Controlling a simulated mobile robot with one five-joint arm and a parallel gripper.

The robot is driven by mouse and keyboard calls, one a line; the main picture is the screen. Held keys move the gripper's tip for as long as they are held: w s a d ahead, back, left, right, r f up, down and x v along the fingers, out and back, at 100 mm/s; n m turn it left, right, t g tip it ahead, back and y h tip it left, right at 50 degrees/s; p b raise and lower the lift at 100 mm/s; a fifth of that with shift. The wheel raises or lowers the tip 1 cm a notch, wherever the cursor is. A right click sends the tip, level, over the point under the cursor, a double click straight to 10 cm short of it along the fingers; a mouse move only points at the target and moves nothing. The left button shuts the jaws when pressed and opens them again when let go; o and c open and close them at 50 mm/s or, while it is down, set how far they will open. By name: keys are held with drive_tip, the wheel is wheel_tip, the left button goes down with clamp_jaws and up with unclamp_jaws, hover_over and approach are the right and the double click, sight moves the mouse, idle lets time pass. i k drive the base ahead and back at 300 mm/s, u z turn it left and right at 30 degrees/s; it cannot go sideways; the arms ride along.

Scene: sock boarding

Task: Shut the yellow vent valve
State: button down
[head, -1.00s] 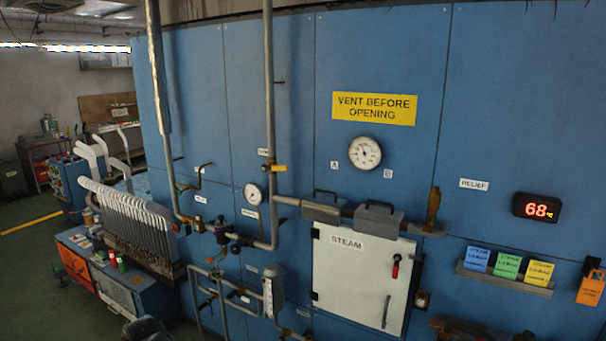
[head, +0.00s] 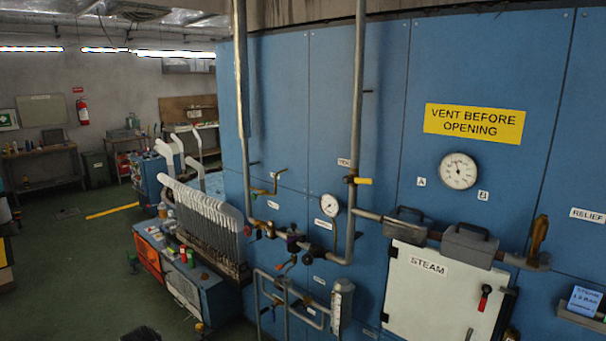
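The yellow vent valve handle (head: 363,181) is on the tall vertical grey pipe (head: 359,90) in the head view, right of centre. The handle sticks out to the right, roughly level, across the line of the pipe. A small white label (head: 343,162), too small to read surely, is just above and left of it. My gripper cannot be made out. A dark shape at the bottom edge is cut off, and I cannot tell what it is.
A yellow "VENT BEFORE OPENING" sign (head: 474,123) and a round gauge (head: 458,171) are right of the valve. Below is a white STEAM door (head: 428,285). A low blue bench (head: 212,292) with a white rack stands left of the panel. Green floor (head: 75,255) at left is open.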

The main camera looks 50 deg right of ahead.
sight(346, 179)
drive_tip(key=u, duration=0.35)
drive_tip(key=i, duration=1.6)
drive_tip(key=z, duration=0.3)
drive_tip(key=k, duration=0.8)
drive_tip(key=z, duration=0.15)
drive_tip(key=i, duration=0.9)
drive_tip(key=u, duration=0.1)
